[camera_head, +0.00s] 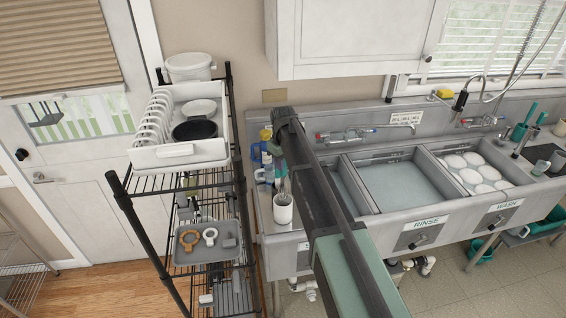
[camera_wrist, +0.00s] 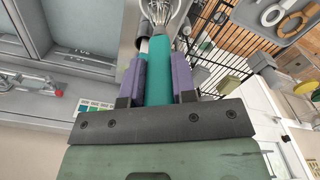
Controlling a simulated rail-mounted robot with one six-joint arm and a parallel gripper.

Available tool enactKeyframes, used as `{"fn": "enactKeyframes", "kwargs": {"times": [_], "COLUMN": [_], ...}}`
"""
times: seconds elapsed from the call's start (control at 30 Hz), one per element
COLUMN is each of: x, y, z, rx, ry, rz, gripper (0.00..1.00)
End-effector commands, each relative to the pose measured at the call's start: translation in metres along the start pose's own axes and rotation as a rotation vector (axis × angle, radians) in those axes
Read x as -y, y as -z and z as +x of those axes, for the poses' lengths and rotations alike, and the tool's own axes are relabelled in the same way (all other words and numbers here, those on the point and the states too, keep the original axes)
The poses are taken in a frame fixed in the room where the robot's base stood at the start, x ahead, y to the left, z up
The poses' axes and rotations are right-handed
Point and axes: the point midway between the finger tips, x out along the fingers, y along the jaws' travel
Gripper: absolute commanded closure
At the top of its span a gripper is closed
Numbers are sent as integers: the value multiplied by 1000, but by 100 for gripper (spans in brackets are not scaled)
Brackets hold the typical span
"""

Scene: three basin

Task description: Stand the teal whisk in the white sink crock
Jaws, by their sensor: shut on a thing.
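My gripper (camera_wrist: 160,75) is shut on the teal whisk (camera_wrist: 158,72), with a purple finger on each side of its teal handle. The whisk's wire loops (camera_wrist: 161,12) point away from my gripper and run out at the top of the wrist view. The white sink crock (camera_head: 283,211) stands on the counter left of the sink basins in the head view. Thin grey wires show just above its mouth; I cannot tell whether they are inside it or in front of it.
Several bottles (camera_head: 262,158) stand behind the crock. A black wire rack (camera_head: 238,165) with a dish tray (camera_head: 178,152) and a grey tray (camera_head: 205,252) stands close on the left. The rinse basin (camera_head: 400,185) lies to the right, beyond my arm.

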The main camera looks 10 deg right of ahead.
Motion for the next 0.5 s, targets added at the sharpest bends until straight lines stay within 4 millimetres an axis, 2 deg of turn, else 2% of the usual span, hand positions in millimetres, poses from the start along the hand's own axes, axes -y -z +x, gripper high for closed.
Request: {"fn": "enactKeyframes", "kwargs": {"times": [0.5], "x": [0], "y": [0], "z": [29], "rx": [0], "ry": [0], "rz": [0], "gripper": [100]}}
